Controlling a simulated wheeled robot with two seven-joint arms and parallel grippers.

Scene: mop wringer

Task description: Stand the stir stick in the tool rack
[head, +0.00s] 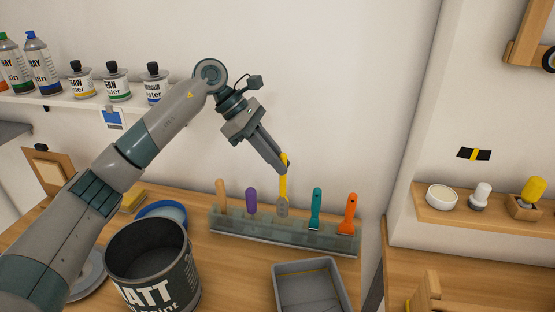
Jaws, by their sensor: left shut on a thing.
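The stir stick (284,185), yellow with a grey lower end, stands nearly upright at the tool rack (290,240). My left gripper (284,167) is shut on its upper yellow part. The stick's grey end is at the rack, between the purple handle and the teal tool; I cannot tell how far it is inside a slot. The rack is a long grey-green block on the wooden bench. My right gripper is not in view.
The rack also holds a tan handle (221,193), a purple handle (251,199), a teal scraper (316,208) and an orange scraper (349,214). A large paint can (150,265) and a grey tray (313,290) stand in front. A shelf (450,208) is at right.

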